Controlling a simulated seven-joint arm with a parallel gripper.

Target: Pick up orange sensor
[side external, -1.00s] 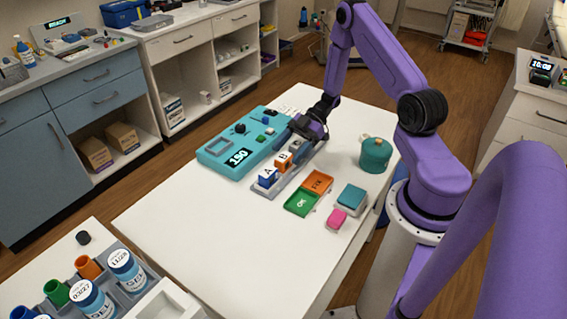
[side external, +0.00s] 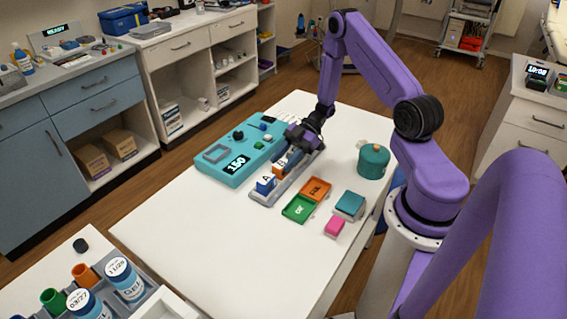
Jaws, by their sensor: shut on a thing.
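The orange sensor (side external: 278,171), a small block with a white face marked B, sits in a grey rack (side external: 262,198) on the white table. My gripper (side external: 285,163) is over it, with its fingers down at the block and shut on it. The fingers hide part of the orange sensor, and I cannot see clear space between it and the rack. A blue sensor (side external: 265,185) marked A stands in the rack just in front of it.
A teal device (side external: 222,165) reading 150 lies left of the rack. Green (side external: 299,208) and orange (side external: 316,189) trays lie to the right, with a teal block (side external: 349,204), a pink block (side external: 335,227) and a teal jar (side external: 373,161). The table's front is clear.

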